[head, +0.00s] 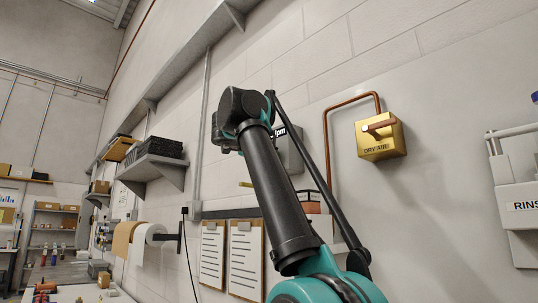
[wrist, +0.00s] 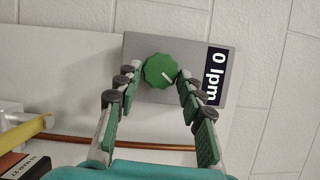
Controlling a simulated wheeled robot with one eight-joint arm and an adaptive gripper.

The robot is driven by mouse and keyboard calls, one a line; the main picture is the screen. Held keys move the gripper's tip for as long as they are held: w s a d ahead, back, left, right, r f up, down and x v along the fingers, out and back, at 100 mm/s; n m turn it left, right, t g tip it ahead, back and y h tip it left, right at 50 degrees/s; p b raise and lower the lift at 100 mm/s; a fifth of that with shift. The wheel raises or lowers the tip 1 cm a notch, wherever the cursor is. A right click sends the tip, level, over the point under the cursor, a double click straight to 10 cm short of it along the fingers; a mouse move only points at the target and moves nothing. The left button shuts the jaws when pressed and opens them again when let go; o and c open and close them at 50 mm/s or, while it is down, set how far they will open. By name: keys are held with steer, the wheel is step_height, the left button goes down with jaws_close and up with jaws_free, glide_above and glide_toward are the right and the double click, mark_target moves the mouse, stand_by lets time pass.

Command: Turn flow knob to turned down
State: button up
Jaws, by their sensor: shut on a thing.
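The green flow knob (wrist: 161,69) is round with a scalloped edge and a white mark pointing to the lower right in the wrist view. It sits on a grey box (wrist: 228,62) whose dark display (wrist: 216,75) reads "0 lpm". My gripper (wrist: 157,77) has a finger on each side of the knob and is shut on it. In the head view my arm hides the knob and my gripper; part of the grey box (head: 291,153) shows behind the arm.
A copper pipe (head: 327,150) runs up the wall to a yellow "DRY AIR" box (head: 381,144) right of my arm. Clipboards (head: 244,252) hang below. A shelf with black trays (head: 154,147) and a paper roll (head: 154,233) are to the left.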

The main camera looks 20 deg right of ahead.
steer(key=shift+n, duration=0.4)
steer(key=o, duration=1.2)
steer(key=shift+c, duration=0.2)
steer(key=v, duration=1.2)
steer(key=shift+r, duration=0.15)
